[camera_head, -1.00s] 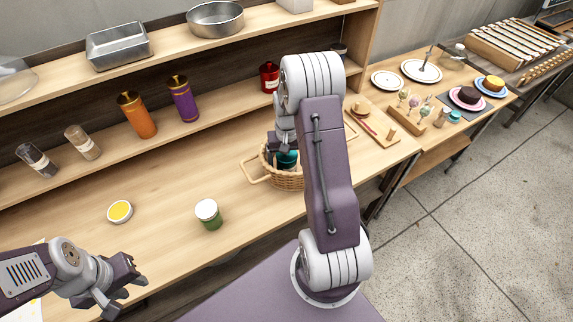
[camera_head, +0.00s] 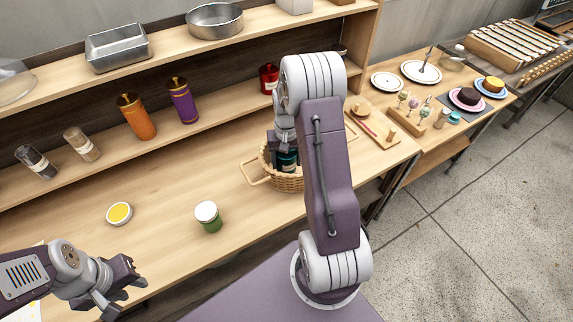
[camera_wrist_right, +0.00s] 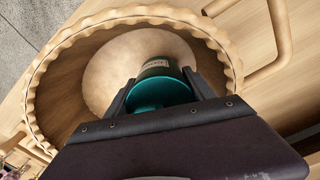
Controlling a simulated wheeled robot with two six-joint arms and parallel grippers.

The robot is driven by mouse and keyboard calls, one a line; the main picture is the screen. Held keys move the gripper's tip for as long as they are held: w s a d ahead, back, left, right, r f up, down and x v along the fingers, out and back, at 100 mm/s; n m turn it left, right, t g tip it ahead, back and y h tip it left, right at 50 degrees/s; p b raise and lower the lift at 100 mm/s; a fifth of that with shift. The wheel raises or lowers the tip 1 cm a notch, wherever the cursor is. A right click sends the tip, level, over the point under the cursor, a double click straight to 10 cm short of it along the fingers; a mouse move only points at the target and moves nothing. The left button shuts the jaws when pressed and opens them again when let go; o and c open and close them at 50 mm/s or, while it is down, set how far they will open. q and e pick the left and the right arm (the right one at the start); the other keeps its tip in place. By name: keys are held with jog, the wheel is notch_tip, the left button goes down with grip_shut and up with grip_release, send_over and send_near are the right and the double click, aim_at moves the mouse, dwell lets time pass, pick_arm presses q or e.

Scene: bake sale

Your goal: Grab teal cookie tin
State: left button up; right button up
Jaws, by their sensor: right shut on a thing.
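The teal cookie tin (camera_wrist_right: 158,84) is inside the wicker basket, between the fingers of my right gripper (camera_wrist_right: 160,88) in the right wrist view. The right gripper is shut on it. In the head view, a bit of the teal tin (camera_head: 288,157) shows in the basket (camera_head: 290,183), partly hidden by my right gripper (camera_head: 284,155) and arm. The basket's rim (camera_wrist_right: 40,75) rings the tin in the wrist view.
Shelves with canisters (camera_head: 137,117) run behind. The table's middle left is mostly clear.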

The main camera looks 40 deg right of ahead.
notch_tip(320, 180, up, 8)
jog(key=shift+f, duration=0.15)
notch_tip(320, 180, up, 4)
jog(key=p, duration=0.4)
jog(key=shift+f, duration=0.15)
